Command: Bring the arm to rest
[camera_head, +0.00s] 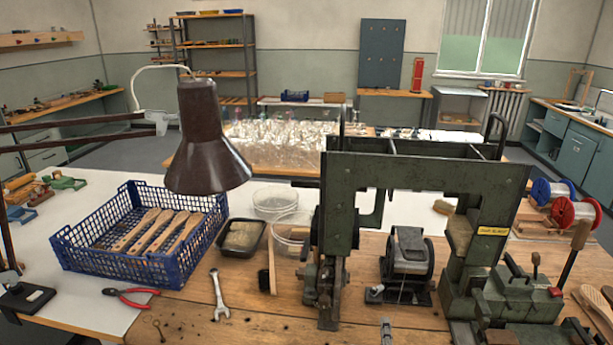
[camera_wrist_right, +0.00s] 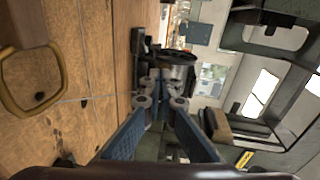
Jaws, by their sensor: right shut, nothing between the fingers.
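My right gripper (camera_wrist_right: 161,92) shows from behind in the right wrist view. Its two blue-sided fingers converge towards grey tips, shut with nothing held. The tips point towards a dark wheeled unit (camera_wrist_right: 180,58) on the wooden bench, apparently the black roller unit (camera_head: 408,262) in the head view. Beyond and to the side is the green frame of the tufting machine (camera_wrist_right: 270,30). I cannot clearly make out the right gripper among the machine parts in the head view. My left gripper is in neither view.
The green machine (camera_head: 430,172) stands over the bench (camera_head: 250,310). A brown lamp (camera_head: 205,140) hangs over a blue crate (camera_head: 75,245) of brush handles. A wrench (camera_head: 219,293), pliers (camera_head: 130,294) and a dark tray (camera_head: 242,237) lie nearby. A brass-coloured ring (camera_wrist_right: 58,75) is close in the wrist view.

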